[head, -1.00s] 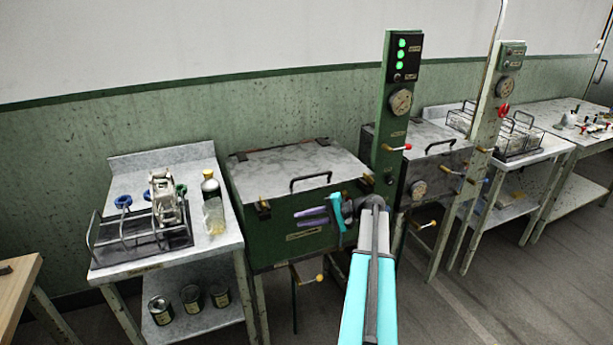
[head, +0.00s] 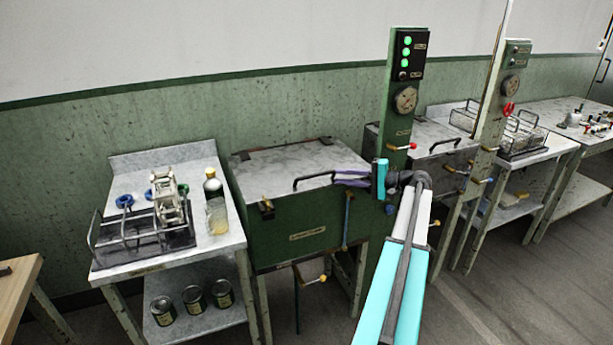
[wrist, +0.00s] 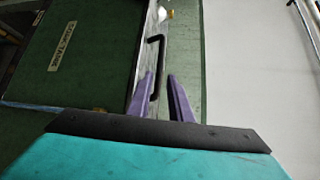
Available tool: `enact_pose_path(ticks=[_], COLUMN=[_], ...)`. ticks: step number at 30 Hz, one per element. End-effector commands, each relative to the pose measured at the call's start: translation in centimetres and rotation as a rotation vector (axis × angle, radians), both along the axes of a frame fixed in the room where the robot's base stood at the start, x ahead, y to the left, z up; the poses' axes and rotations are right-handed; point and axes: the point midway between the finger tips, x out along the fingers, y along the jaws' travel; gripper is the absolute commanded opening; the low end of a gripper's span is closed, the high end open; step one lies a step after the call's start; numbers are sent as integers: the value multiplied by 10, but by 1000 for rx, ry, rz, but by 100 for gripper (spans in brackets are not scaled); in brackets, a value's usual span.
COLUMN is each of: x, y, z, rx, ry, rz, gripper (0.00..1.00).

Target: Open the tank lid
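The green tank (head: 290,238) stands against the wall, and its label shows in the wrist view (wrist: 62,46). Its grey metal lid (head: 285,162) lies flat and closed. A black bar handle (head: 312,179) sits near the lid's front edge; it also shows in the wrist view (wrist: 157,50). My gripper (head: 342,178) is at the handle's right end.
A brass latch (head: 266,206) is on the tank's front left. A green control post (head: 392,150) with lit green lamps and a gauge stands close right of the tank. A side table (head: 150,262) with a rack and a bottle (head: 215,205) stands left. A second tank is behind the post.

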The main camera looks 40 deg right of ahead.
Motion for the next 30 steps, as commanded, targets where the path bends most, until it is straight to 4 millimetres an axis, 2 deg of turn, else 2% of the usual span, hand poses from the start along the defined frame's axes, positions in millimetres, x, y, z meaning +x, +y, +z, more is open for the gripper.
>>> enact_pose_path(ticks=[8, 30], x=[18, 109], y=[7, 46], z=[-2, -15], rx=[2, 0], ry=[1, 1], rz=[-1, -3], gripper=[19, 19])
